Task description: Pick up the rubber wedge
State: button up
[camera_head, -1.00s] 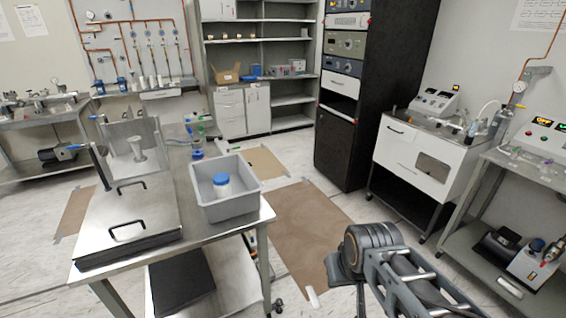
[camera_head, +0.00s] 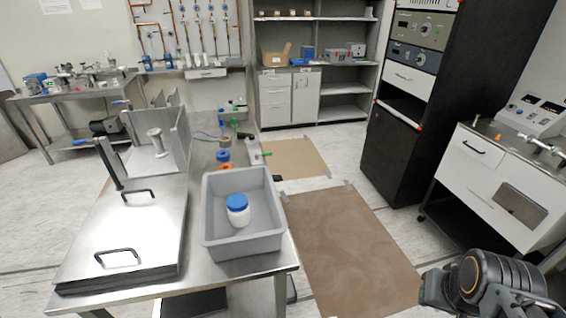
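I cannot make out a rubber wedge for certain in the head view. Part of my arm (camera_head: 490,283), a dark jointed link, shows at the lower right over the floor. My gripper's fingers are not visible. A steel table (camera_head: 262,268) stands at left and centre. On it is a grey bin (camera_head: 243,243) with a white jar with a blue lid (camera_head: 238,211) inside. A blue piece (camera_head: 223,156) and an orange piece (camera_head: 226,167) lie behind the bin, too small to identify.
A flat steel box with two handles (camera_head: 120,235) fills the table's left side. Brown sheets (camera_head: 345,245) lie on the floor right of the table. A black rack (camera_head: 400,155) and a white cabinet (camera_head: 490,185) stand at the right. Floor between table and rack is open.

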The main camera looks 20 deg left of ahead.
aim_at(276, 178)
jog(key=i, duration=3.05)
jog(key=u, duration=3.95)
jog(key=i, duration=0.5)
jog(key=u, duration=0.05)
